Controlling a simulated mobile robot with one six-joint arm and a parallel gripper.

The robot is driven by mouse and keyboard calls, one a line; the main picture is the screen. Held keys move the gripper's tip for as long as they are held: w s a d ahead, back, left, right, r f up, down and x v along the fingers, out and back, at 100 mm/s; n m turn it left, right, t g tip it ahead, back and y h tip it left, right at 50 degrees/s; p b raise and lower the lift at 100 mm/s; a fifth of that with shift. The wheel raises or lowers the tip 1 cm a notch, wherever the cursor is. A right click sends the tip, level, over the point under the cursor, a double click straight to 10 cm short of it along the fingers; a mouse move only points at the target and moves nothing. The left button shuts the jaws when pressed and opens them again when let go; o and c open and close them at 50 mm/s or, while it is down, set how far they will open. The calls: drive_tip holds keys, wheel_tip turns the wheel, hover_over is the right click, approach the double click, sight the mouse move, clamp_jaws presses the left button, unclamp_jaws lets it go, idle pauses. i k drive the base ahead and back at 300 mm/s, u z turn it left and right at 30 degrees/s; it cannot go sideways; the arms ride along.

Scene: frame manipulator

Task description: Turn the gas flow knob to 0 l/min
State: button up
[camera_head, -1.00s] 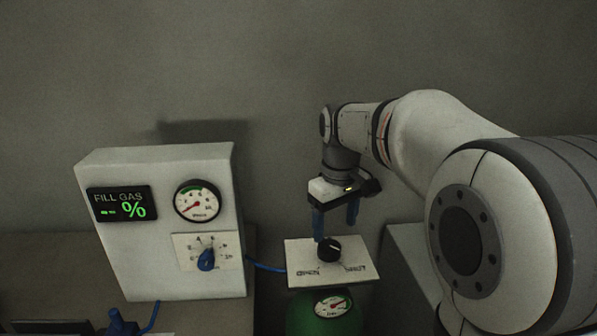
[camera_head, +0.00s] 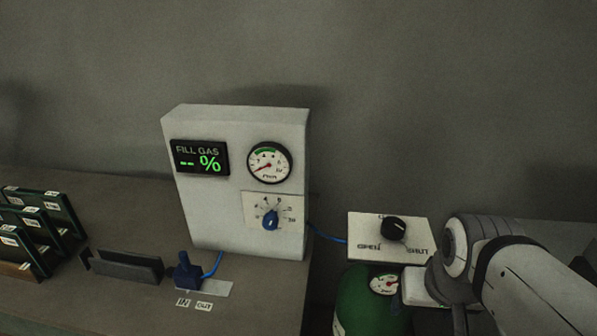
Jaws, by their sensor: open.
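The gas flow knob, a blue pointer knob (camera_head: 270,220), sits on a white dial plate (camera_head: 288,206) on the front of the grey-white fill gas unit (camera_head: 240,225). The knob stands roughly upright against the scale marks. The numbers are too small to read surely. My gripper (camera_head: 418,289) is at the lower right beside the green gas cylinder, well apart from the blue knob. Only its pale body shows in part; its fingers are hidden. Nothing is seen held in it.
A black valve knob (camera_head: 394,229) sits on an OPEN/SHUT plate (camera_head: 365,240) above the green cylinder (camera_head: 362,305). The display (camera_head: 200,157) shows "-- %". A blue connector (camera_head: 187,272) with a hose and dark racks stand on the bench at left. The space before the dial is clear.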

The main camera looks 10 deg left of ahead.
sight(270, 222)
drive_tip(key=z, duration=1.8)
drive_tip(key=k, duration=1.7)
drive_tip(key=u, duration=1.2)
drive_tip(key=i, duration=1)
drive_tip(key=u, duration=0.05)
